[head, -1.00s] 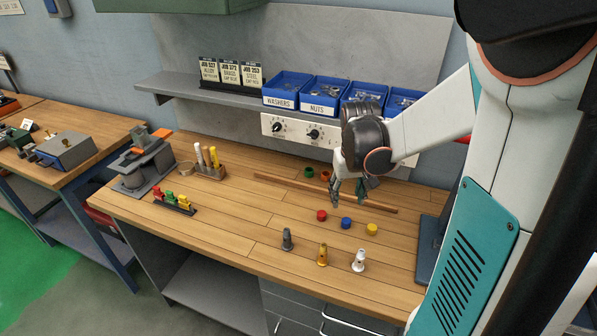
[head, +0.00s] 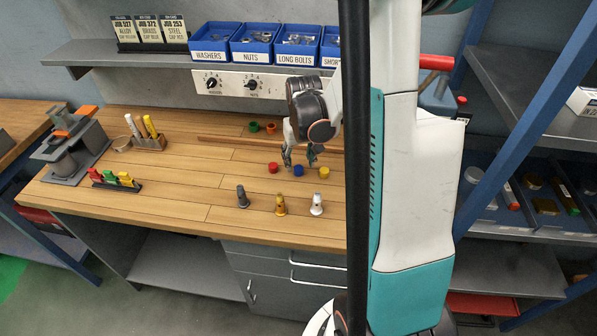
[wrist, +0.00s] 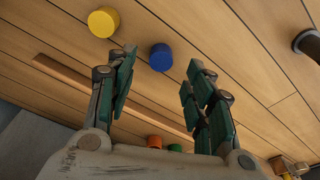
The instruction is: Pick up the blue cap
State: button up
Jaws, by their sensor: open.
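The blue cap (head: 298,170) stands on the wooden bench top, between the red cap (head: 273,168) on its left and the yellow cap (head: 324,172) on its right. My gripper (head: 300,160) is over the bench just behind the blue cap, fingers pointing down. In the wrist view, the blue cap (wrist: 161,57) lies beyond the fingertips, in the gap between the two open teal fingers (wrist: 158,72). The yellow cap (wrist: 104,21) is to its left there. The fingers hold nothing. The height above the bench is hard to tell.
Blue bins (head: 253,45) sit on the shelf. A pen holder (head: 149,143) is at left.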

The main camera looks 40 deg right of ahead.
aim_at(298, 168)
jog(key=f+b, duration=0.1)
jog(key=f, duration=0.3)
jog(key=shift+w, duration=0.2)
jog(key=shift+c, duration=0.4)
jog(key=c, duration=0.8)
jog(key=shift+o, duration=0.2)
jog(key=shift+r, duration=0.1)
